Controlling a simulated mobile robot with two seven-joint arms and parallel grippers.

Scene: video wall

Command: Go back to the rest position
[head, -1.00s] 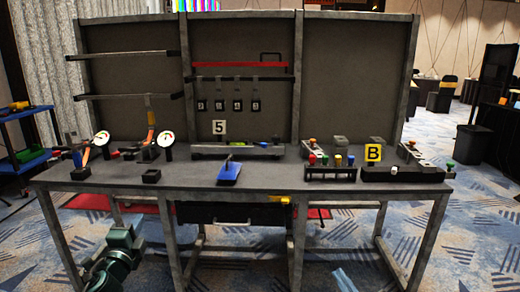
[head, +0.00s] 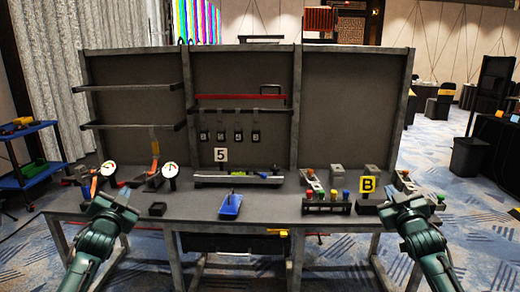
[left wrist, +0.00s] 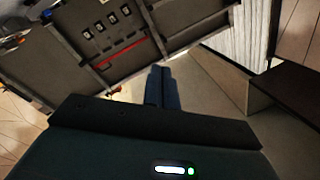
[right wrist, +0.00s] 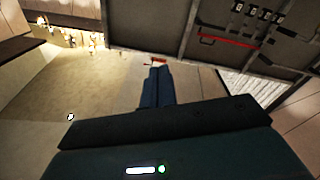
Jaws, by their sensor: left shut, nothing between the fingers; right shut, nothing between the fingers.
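My left gripper (head: 115,199) is raised in front of the workbench's left end in the head view. Its fingers also show in the left wrist view (left wrist: 162,88), closed together with nothing between them. My right gripper (head: 402,203) is raised in front of the bench's right end. Its fingers show in the right wrist view (right wrist: 157,86), also closed together and empty. Both arms reach up from the bottom of the head view, roughly mirrored. Each gripper hides a part of the bench's front edge.
The workbench (head: 280,208) carries gauges (head: 169,170), a blue tray (head: 230,207), a "5" sign (head: 220,155), a "B" sign (head: 367,184) and blocks with coloured knobs. A grey back panel (head: 345,110) stands behind. A blue cart (head: 40,180) is at the left, a dark bin (head: 467,157) at the right.

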